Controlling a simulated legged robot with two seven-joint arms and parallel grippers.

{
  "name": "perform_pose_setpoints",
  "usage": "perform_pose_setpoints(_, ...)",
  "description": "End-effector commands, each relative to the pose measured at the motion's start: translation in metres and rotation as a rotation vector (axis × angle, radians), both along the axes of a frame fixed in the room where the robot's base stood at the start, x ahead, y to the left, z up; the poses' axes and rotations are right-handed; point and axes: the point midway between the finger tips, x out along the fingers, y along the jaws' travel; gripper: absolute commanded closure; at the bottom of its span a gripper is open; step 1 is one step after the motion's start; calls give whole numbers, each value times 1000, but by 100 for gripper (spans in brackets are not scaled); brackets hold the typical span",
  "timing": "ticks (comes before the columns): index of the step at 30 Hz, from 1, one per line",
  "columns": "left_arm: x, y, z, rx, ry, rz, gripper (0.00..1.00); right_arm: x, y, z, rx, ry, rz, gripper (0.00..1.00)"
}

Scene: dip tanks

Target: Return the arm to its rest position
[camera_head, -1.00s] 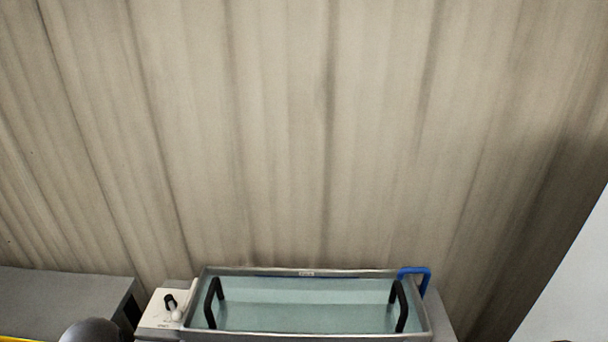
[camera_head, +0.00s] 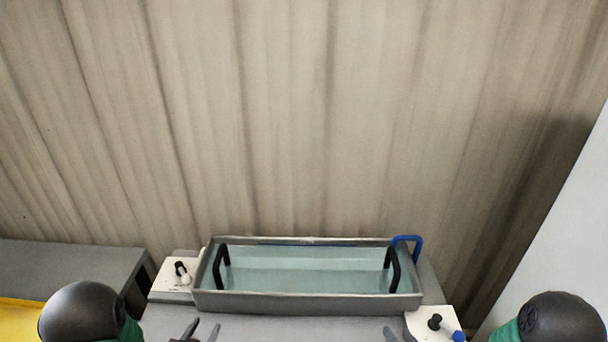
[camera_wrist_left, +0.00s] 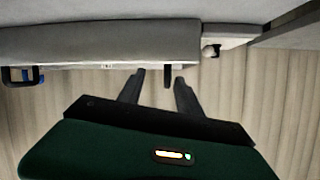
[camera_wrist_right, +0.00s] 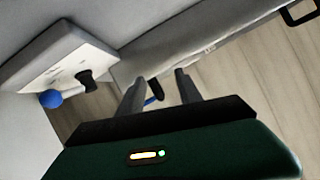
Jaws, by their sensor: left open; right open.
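My left gripper (camera_head: 197,330) is at the bottom edge of the head view, open and empty, in front of the tank's left part. It also shows open in the left wrist view (camera_wrist_left: 159,77), with nothing between its fingers. My right gripper (camera_head: 390,334) barely enters the bottom of the head view, in front of the tank's right part. In the right wrist view (camera_wrist_right: 160,77) it is open and empty. The dark round joints of my two arms show at the lower left and lower right of the head view.
A grey tank (camera_head: 310,303) of pale liquid stands beyond the grippers, with black handles and a blue hook (camera_head: 407,239) at its right. White panels with knobs sit at left (camera_head: 172,278) and right (camera_head: 433,325). A grey bench (camera_head: 70,262) is at left, a curtain behind.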

Motion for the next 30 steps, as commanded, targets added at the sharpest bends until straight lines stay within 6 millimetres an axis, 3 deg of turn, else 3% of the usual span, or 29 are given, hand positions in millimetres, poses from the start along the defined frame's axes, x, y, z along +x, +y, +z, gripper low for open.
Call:
perform_pose_setpoints(4, -4, -7, 8, 9, 174, 20, 58, -7, 5, 5, -129, 175, 54, 58)
perform_pose_setpoints(7, -23, -13, 15, -1, 346, 61, 58, -25, 8, 14, -221, 342, 78, 58)
perform_pose_setpoints(15, -137, -49, 52, -96, 833, 202, 58, -130, 36, 65, -289, 781, 116, 58)
perform_pose_setpoints(18, -164, -58, 60, -119, 923, 222, 58, -154, 45, 74, -275, 860, 133, 58)
perform_pose_setpoints(21, -173, -60, 62, -125, 957, 230, 58, -162, 48, 76, -268, 888, 141, 58)
perform_pose_setpoints(30, -173, -60, 62, -124, 958, 230, 58, -162, 47, 76, -268, 890, 139, 58)
